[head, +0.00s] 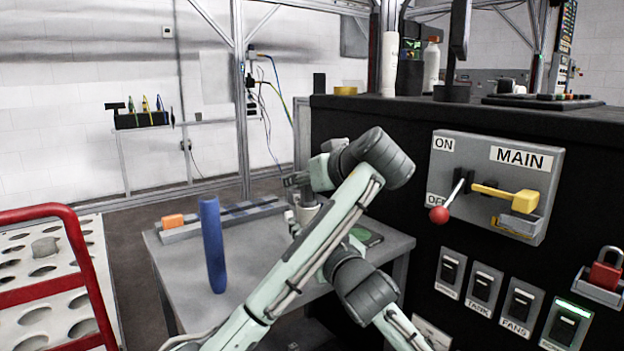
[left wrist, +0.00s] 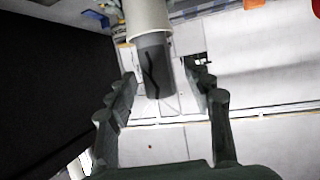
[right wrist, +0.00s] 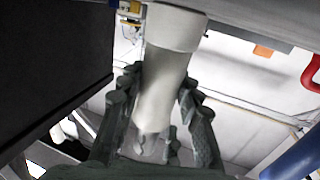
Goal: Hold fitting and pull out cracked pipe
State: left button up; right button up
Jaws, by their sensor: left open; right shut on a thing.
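The pale fitting (head: 308,211) stands on the grey bench, partly hidden by my arms in the head view. In the left wrist view its pale end (left wrist: 148,17) is at the top, and the dark grey pipe (left wrist: 155,65) with a black jagged crack comes out of it. My left gripper (left wrist: 160,76) is open, with its fingers on either side of the cracked pipe and gaps beside it. In the right wrist view my right gripper (right wrist: 158,85) is shut on the fitting (right wrist: 173,28), below its wide collar in the picture.
A blue cylinder (head: 213,245) stands upright on the bench (head: 240,285), left of my arms. An orange block (head: 173,221) is at the back left. A black cabinet with a MAIN switch panel (head: 497,180) borders the right. A red rail (head: 75,240) is at far left.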

pick_arm(q)
grip_shut()
dwell(0.3)
jog(key=shift+r, duration=1.6)
pick_arm(e)
jog(key=shift+f, duration=0.15)
pick_arm(q)
jog(key=shift+r, duration=0.1)
jog(key=shift+r, duration=1.4)
jog(key=shift+r, duration=0.1)
